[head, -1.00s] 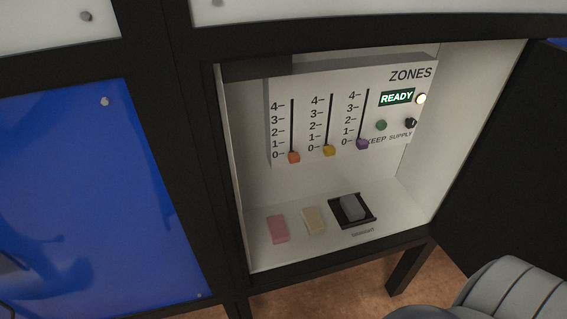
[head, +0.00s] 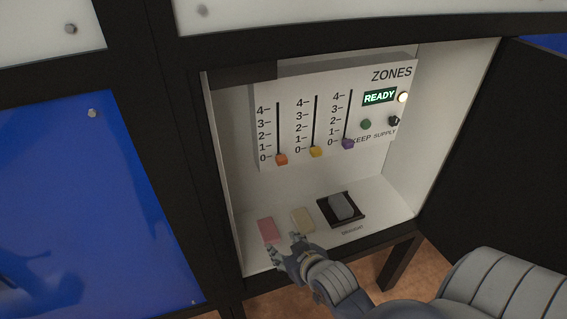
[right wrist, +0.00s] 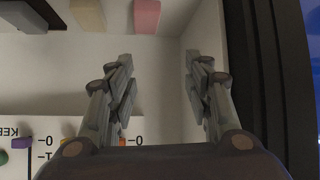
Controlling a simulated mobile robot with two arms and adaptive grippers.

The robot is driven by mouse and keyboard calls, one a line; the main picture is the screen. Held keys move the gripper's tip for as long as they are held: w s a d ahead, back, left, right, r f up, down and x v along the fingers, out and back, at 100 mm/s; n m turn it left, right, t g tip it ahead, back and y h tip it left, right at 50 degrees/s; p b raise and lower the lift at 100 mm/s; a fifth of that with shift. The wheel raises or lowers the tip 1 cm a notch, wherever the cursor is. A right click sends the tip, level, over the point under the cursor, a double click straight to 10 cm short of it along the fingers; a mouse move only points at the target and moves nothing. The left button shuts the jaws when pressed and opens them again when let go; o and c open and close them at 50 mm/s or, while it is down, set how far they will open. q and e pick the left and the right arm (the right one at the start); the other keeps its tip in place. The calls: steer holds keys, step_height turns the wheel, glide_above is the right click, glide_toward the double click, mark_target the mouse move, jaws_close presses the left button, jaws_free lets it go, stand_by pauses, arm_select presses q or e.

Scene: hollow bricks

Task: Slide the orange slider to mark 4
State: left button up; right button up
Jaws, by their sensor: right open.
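The orange slider (head: 281,160) sits at the bottom of the leftmost slot on the ZONES panel (head: 264,88), level with mark 0. Mark 4 (head: 261,110) is near the top of that slot. My right gripper (head: 285,246) is open and empty, low at the front of the cabinet and below the slider, apart from it. In the right wrist view its two fingers (right wrist: 158,58) are spread. There the panel appears upside down, and the orange slider (right wrist: 129,141) is partly hidden by a finger. My left gripper is not in view.
A yellow slider (head: 315,152) and a purple slider (head: 348,144) are also low in their slots. A pink block (head: 267,230), a cream block (head: 303,220) and a grey block in a black holder (head: 328,220) are on the cabinet floor. An open dark door (head: 480,150) stands right.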

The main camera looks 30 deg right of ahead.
steer(key=w+d+r+m+t+h, duration=0.1)
steer(key=w+d+r+t+h, duration=0.1)
steer(key=w+d+r+t, duration=0.35)
steer(key=m+t+h, duration=0.1)
steer(key=t, duration=0.1)
glide_toward(283, 162)
steer(key=p+x, duration=0.1)
steer(key=x, duration=0.8)
steer(key=shift+w+f+p, duration=0.1)
steer(key=shift+w+p, duration=0.2)
steer(key=shift+p, duration=0.05)
steer(key=shift+g, duration=0.25)
jaws_close()
